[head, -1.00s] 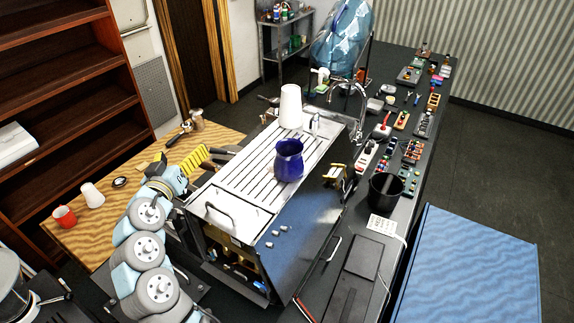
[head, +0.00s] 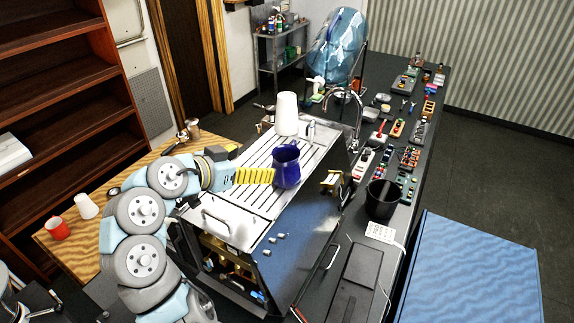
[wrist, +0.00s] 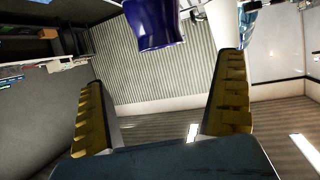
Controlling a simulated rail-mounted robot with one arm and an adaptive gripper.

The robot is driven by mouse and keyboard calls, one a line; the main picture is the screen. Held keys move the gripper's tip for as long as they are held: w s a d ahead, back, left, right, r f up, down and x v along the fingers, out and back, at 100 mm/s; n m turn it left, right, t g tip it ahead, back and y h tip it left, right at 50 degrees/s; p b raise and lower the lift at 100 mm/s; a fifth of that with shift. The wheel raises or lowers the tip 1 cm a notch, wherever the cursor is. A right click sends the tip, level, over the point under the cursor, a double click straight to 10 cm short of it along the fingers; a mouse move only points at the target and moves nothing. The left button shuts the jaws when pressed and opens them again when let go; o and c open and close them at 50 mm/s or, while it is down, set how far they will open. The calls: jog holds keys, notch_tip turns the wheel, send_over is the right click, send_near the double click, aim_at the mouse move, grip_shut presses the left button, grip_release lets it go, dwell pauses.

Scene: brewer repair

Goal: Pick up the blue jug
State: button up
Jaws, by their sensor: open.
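The blue jug (head: 287,168) stands upright on the slatted metal top (head: 262,196) of the brewer in the head view. My gripper (head: 268,176) has yellow fingers and reaches in from the left, its tips close beside the jug's left side. In the wrist view my gripper (wrist: 165,100) is open and empty, with its two yellow fingers wide apart. The jug (wrist: 155,22) shows there beyond the fingertips at the top edge, partly cut off. From the head view I cannot tell whether the fingertips touch the jug.
A white cup stack (head: 287,113) stands behind the jug on the metal top, near a curved faucet (head: 358,105). A black bin (head: 381,199) and several small parts lie on the dark counter to the right. The wooden table (head: 75,245) holds cups at left.

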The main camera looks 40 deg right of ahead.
jog(key=p, duration=0.2)
send_near(294, 153)
jog(key=shift+x, duration=1.1)
jog(key=shift+p+x, duration=0.85)
jog(key=shift+x, duration=1.8)
jog(key=shift+s, duration=0.1)
jog(key=c, duration=1.2)
